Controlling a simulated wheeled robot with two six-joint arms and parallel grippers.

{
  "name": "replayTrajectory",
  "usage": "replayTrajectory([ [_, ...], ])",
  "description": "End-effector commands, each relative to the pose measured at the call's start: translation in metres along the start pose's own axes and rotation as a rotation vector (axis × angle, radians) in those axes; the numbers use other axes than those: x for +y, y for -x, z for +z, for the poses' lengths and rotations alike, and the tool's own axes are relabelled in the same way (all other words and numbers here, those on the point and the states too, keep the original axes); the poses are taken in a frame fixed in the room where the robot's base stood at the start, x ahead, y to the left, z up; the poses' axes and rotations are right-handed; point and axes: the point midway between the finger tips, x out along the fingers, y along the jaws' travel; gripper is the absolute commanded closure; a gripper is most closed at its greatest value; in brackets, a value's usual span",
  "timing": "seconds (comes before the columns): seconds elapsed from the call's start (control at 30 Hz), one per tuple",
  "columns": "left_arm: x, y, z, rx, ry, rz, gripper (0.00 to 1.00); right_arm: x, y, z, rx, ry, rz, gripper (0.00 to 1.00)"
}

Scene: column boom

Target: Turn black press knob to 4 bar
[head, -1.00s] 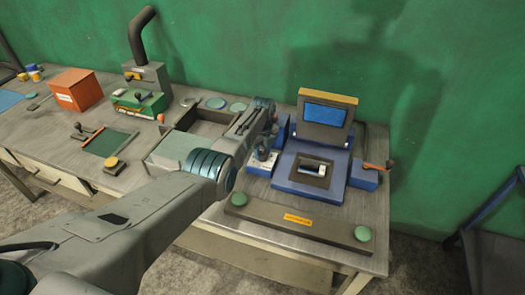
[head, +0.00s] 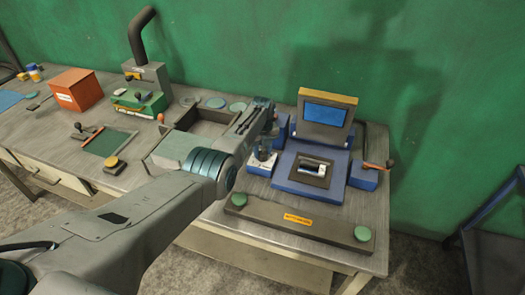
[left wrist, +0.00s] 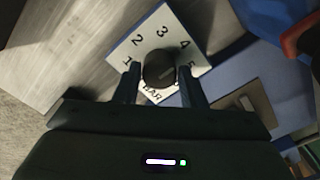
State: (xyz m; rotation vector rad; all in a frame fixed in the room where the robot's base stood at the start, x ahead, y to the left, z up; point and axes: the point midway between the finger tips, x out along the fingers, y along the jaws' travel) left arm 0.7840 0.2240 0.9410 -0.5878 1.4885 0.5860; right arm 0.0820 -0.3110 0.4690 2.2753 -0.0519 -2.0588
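The black press knob (left wrist: 160,68) sits on a white dial plate (left wrist: 181,28) marked 1 to 5 and BAR, in the left wrist view. A faint mark on the knob's lower right is too dim to read as a setting. My left gripper (left wrist: 159,72) is over the knob, one finger on each side. Narrow gaps seem to show between fingers and knob, so it looks open around it. In the head view my left gripper (head: 265,151) is above the white dial plate (head: 259,168), left of the blue press; it hides the knob. My right gripper is not in view.
The blue press (head: 301,181) with its tilted screen (head: 325,113) stands just right of the dial. An orange-handled lever (head: 378,166) is at its right. A dark bar (head: 293,221) with two green buttons lies in front. An open bin (head: 207,122) is to the left.

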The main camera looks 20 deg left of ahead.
Motion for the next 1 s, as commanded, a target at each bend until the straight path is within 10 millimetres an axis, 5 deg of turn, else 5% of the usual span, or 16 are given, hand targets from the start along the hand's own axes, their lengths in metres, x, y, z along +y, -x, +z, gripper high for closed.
replayTrajectory([
  [0.1, 0.0, 0.001, 0.0, -0.001, 0.0, -0.001, 0.44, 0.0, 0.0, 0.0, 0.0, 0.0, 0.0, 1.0],
  [0.47, 0.0, 0.005, 0.0, -0.001, 0.001, 0.0, 0.44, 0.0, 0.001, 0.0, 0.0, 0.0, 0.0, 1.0],
  [1.0, -0.001, 0.089, 0.0, -0.002, 0.0, -0.002, 0.44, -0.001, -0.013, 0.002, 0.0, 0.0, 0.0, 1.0],
])
